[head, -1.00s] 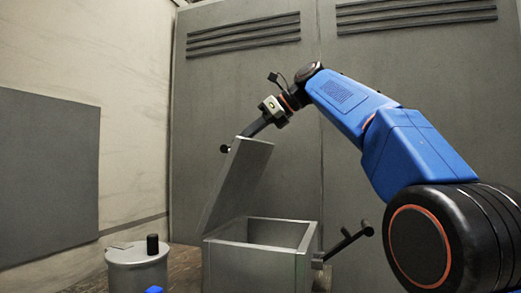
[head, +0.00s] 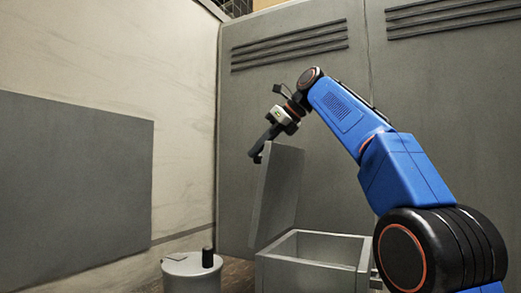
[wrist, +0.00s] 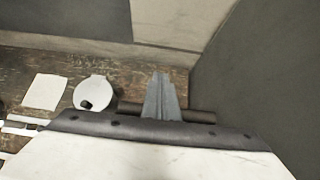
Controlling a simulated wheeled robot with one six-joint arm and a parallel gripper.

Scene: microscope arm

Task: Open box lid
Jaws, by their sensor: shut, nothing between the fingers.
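The grey box (head: 312,262) stands at the lower middle of the head view, its top uncovered. Its lid (head: 277,195) is raised nearly upright along the left side. My gripper (head: 256,155) is shut and empty at the lid's upper left edge, pointing down and left. I cannot tell whether the fingers touch the lid.
A round grey canister (head: 183,273) with a black knob (head: 207,257) stands left of the box. In the wrist view, a pale sheet (wrist: 44,91) and a white round object (wrist: 95,92) lie on the brown surface (wrist: 60,62). Grey panels (head: 295,110) stand behind.

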